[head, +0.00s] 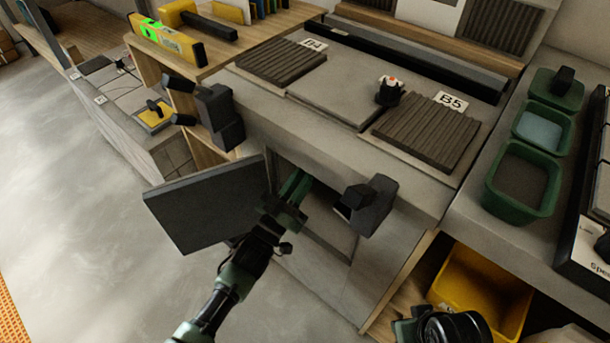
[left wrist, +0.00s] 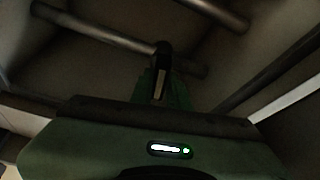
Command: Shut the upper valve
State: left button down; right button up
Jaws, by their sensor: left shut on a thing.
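My left gripper (head: 293,187) reaches into the open cabinet under the worktop, past the grey door (head: 208,205) that stands open on the left. In the left wrist view my left gripper (left wrist: 162,82) is shut on a small dark part (left wrist: 163,48) at a grey pipe (left wrist: 95,28), which looks like a valve handle. The picture is too dark to tell which valve it is or how its handle is turned. In the head view the arm and cabinet front hide the valves. My right gripper's fingers do not show.
More pipes (left wrist: 218,14) cross the dark cabinet inside. Dark blocks (head: 367,205) sit on the worktop's front edge. Above, the worktop (head: 375,165) bears ribbed panels and a small black knob-like piece. A yellow bin (head: 480,290) stands lower right; green tubs (head: 522,180) are at the right.

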pick_arm(q)
jog(key=shift+m, duration=0.5)
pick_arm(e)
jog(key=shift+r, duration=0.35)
pick_arm(q)
jog(key=c, duration=1.4)
grip_release()
jog(key=shift+o, duration=0.2)
